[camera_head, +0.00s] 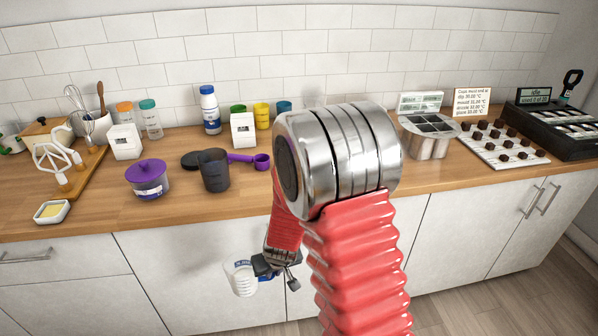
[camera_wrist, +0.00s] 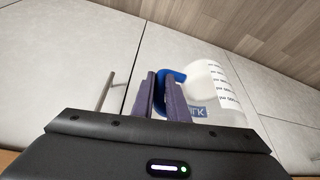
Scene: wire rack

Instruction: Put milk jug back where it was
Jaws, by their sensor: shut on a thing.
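The milk jug is a whitish translucent container with printed markings and a blue part. In the head view the jug (camera_head: 243,279) is below the counter's front edge, in front of the white cabinet doors. My gripper (camera_head: 268,266) is beside it on its right. In the wrist view my gripper (camera_wrist: 157,92) has its purple-grey fingers shut at the blue part of the jug (camera_wrist: 222,92). The jug looks tilted, with part of a blue label showing. The gripper body hides its lower part.
The wooden counter (camera_head: 95,215) holds a dark cup (camera_head: 214,170), a purple-lidded tub (camera_head: 148,178) and a white bottle with a blue cap (camera_head: 210,110). A metal container (camera_head: 430,140) and a tray of chocolates (camera_head: 502,145) stand right. Cabinet handles (camera_head: 541,197) stick out.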

